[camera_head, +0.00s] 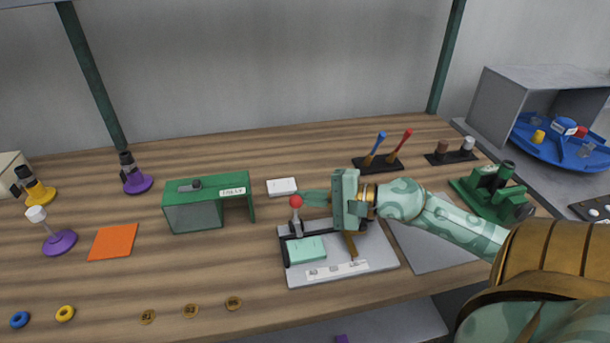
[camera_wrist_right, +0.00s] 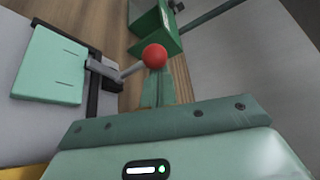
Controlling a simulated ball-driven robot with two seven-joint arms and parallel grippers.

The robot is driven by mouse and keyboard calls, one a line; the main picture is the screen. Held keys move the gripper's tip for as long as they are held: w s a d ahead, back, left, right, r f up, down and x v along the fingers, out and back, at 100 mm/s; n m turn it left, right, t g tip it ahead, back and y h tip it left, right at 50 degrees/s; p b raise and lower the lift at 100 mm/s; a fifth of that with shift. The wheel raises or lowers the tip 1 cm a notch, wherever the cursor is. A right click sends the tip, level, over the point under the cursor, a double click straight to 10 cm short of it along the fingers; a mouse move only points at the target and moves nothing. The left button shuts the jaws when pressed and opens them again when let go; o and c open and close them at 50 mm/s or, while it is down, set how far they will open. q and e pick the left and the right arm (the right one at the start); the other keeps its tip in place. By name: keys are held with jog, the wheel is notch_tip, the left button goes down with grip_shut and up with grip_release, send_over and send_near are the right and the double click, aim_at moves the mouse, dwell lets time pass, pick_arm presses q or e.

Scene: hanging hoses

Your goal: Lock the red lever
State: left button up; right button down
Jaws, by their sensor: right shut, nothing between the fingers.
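The red lever is a red ball knob (camera_head: 296,201) on a grey stick, standing on a grey plate (camera_head: 350,278) with a black bracket and a mint-green block (camera_head: 306,249). In the head view the stick is near upright. The knob also shows in the right wrist view (camera_wrist_right: 154,57), just beyond the fingertips. My right gripper (camera_head: 308,199) comes in from the right, its green fingers shut and empty beside the knob. In the right wrist view the shut fingers (camera_wrist_right: 157,85) partly overlap the knob's line; I cannot tell whether they touch it. My left gripper is not in view.
A green box-like stand (camera_head: 205,206) is left of the plate. A small white block (camera_head: 282,187) lies behind the lever. Two-stick black base (camera_head: 378,164) and a green machine (camera_head: 492,190) stand to the right. Several brass coins (camera_head: 190,310) lie near the front edge.

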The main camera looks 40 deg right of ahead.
jog(key=shift+s+a, duration=0.2)
jog(key=shift+s, duration=0.2)
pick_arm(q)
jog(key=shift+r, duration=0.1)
pick_arm(e)
jog(key=shift+s+a+f, duration=0.1)
jog(key=shift+s+a, duration=0.05)
jog(key=shift+a, duration=0.05)
dwell(0.4)
